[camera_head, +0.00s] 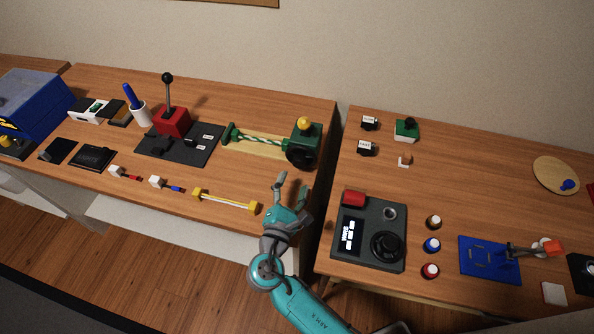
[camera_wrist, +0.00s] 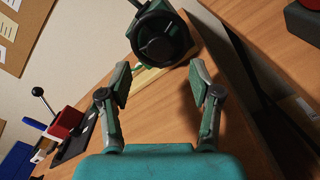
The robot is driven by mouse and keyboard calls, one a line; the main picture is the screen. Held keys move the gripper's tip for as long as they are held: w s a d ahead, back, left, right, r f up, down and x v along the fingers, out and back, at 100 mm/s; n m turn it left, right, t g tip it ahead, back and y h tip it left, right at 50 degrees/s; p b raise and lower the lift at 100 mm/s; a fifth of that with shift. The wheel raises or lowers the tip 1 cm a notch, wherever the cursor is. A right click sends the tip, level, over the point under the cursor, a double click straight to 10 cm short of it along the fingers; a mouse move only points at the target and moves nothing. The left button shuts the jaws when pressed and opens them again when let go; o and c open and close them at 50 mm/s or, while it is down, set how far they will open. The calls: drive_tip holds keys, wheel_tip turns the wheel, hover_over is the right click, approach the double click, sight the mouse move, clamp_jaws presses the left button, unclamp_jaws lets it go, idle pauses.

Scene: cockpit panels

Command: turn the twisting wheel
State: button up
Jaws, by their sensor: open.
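A black wheel (camera_head: 302,153) is on the front face of a green housing (camera_head: 303,132) with a yellow knob on top, at the right end of the left table. In the wrist view the wheel (camera_wrist: 160,36) is ahead of my gripper, upright, with its ring and hub facing me. My gripper (camera_head: 290,189) is open and empty, in front of the wheel and apart from it. In the wrist view the two fingers of my gripper (camera_wrist: 160,82) are spread, with the wheel beyond and between them.
A yellow-ended bar (camera_head: 227,202) lies near the left table's front edge. A red block with a black lever (camera_head: 172,121) stands farther left. A gap separates the tables. The right table holds a grey box with a black dial (camera_head: 387,246) and several colored buttons.

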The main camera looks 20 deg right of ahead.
drive_tip(key=shift+v, duration=2.4)
